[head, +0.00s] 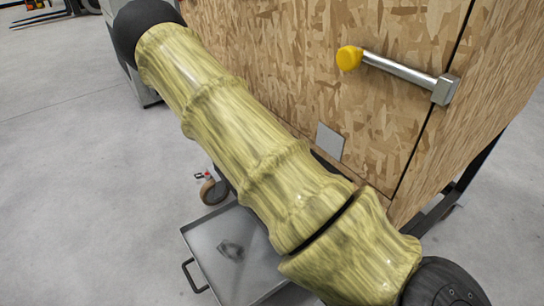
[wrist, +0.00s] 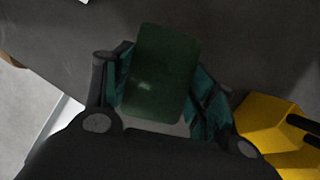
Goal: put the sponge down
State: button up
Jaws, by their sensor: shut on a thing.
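The sponge (wrist: 162,68) is a dark green rounded block in the wrist view. My gripper (wrist: 155,88) is shut on it, with one finger on the left and one on the right. The sponge stands tilted slightly to the right between the fingers. Below it lies a dark grey surface; I cannot tell how far away this is. The gripper and the sponge do not show in the head view, where my arm crosses the middle.
In the head view, a chipboard box (head: 300,60) carries a metal tube with a yellow cap (head: 349,58). A grey tray (head: 207,238) with a black handle sits low beside a caster wheel (head: 214,192). A yellow object (wrist: 268,125) lies right of my gripper in the wrist view.

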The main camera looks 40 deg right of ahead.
jog(key=shift+f+b, duration=1.2)
jog(key=shift+f, duration=0.5)
jog(key=shift+f, duration=0.1)
jog(key=o, duration=0.9)
